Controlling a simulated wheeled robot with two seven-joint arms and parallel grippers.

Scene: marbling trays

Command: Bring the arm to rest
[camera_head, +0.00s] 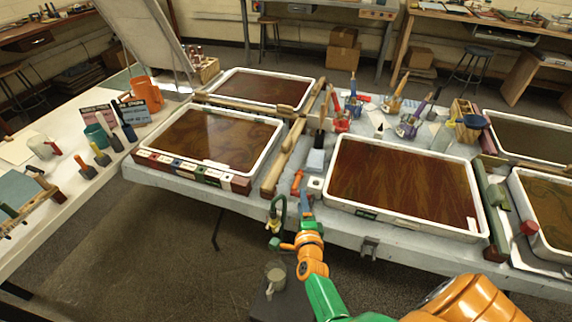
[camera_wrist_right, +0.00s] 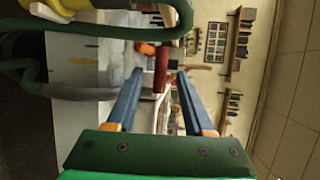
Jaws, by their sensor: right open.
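My right arm comes in from the lower right in the head view. Its gripper (camera_head: 305,196) is at the front edge of the middle table, between two marbling trays. In the right wrist view the two blue fingers of this gripper (camera_wrist_right: 159,74) stand apart. A red cylindrical piece (camera_wrist_right: 161,68) shows in the gap between them, seemingly beyond the fingertips; I cannot tell how far. My left gripper is not in view.
Trays with dark marbled liquid stand left (camera_head: 274,157) and right (camera_head: 331,174). A grey cup (camera_head: 274,275) stands below. The floor at lower left is clear.

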